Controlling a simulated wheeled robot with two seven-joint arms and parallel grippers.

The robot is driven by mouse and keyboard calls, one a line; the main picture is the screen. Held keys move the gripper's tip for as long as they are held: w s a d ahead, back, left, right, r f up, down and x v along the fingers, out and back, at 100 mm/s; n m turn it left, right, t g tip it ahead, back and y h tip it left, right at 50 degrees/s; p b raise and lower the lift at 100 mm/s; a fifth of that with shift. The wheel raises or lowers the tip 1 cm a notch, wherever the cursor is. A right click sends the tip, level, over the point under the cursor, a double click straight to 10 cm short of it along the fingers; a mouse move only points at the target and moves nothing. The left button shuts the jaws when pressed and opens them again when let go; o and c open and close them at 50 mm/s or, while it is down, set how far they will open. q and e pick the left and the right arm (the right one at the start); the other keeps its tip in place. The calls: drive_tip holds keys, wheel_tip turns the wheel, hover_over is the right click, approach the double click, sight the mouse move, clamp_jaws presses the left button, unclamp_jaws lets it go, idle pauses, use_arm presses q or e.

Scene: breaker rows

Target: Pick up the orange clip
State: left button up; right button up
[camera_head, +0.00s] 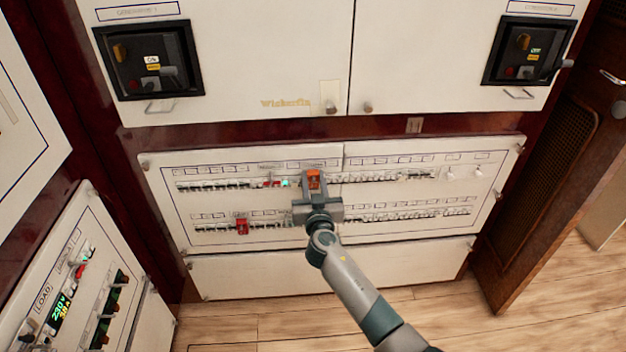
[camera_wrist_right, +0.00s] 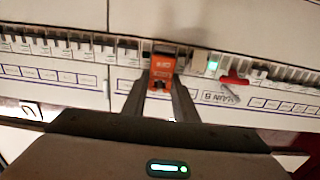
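The orange clip (camera_head: 314,180) is on the upper breaker row of the low white panel, near its middle. In the right wrist view the orange clip (camera_wrist_right: 161,72) sits upright against the breaker row. My right gripper (camera_head: 315,183) reaches up to it from below. In the right wrist view the fingers of my right gripper (camera_wrist_right: 160,88) stand on either side of the clip's lower part, spread a little wider than the clip. Contact with the clip cannot be told. My left gripper is not in view.
A red clip (camera_head: 242,226) is on the lower breaker row. A red switch (camera_wrist_right: 234,81) and a green light (camera_wrist_right: 213,65) are right of the orange clip. Panel knobs (camera_head: 450,174) stick out at right. An open wooden door (camera_head: 540,200) stands farther right.

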drive_tip(key=c, duration=0.3)
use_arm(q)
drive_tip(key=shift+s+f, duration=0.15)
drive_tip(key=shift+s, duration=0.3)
use_arm(e)
drive_tip(key=shift+c, duration=0.2)
